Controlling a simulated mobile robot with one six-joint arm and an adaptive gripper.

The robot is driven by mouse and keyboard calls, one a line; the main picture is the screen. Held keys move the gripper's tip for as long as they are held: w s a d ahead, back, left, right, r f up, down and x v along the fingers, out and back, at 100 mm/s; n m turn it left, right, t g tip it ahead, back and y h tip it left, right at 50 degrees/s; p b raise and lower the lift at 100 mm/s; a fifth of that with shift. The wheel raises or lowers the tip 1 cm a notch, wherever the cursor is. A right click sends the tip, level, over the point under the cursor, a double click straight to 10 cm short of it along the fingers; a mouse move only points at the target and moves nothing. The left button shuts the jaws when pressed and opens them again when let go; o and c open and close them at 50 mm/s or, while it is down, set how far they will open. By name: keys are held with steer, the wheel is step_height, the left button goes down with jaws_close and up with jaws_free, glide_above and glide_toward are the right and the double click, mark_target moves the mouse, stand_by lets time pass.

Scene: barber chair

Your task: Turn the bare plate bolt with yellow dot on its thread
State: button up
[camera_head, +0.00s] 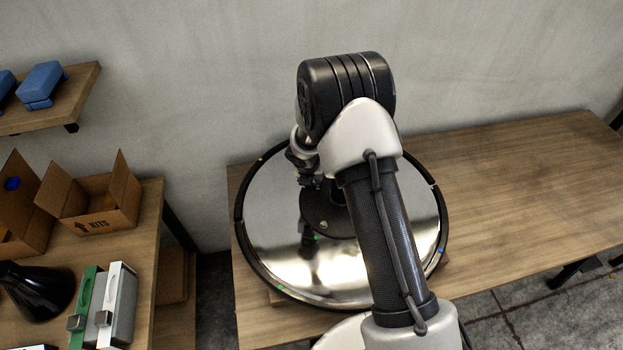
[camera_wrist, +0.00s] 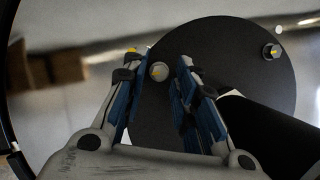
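A black round plate (camera_wrist: 225,50) with silver bolts fills the upper right of the wrist view. A second bolt (camera_wrist: 271,51), also with a yellow mark, sits near the plate's right side. A small yellow spot (camera_wrist: 131,49) shows beside my left finger; what it sits on is unclear. My gripper (camera_wrist: 158,68) is open, with blue-padded fingers on either side of the first bolt and gaps visible. In the head view my gripper (camera_head: 308,178) points down over the mirrored disc (camera_head: 270,230), partly hidden by my arm.
A black column (camera_wrist: 265,125) rises at the lower right of the wrist view, close to my right finger. The disc's black rim (camera_head: 240,225) rests on a wooden table (camera_head: 510,190), clear at right. A carton (camera_head: 105,215) and cases stand on the left table.

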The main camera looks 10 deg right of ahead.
jaws_close()
steer(key=shift+m, duration=0.4)
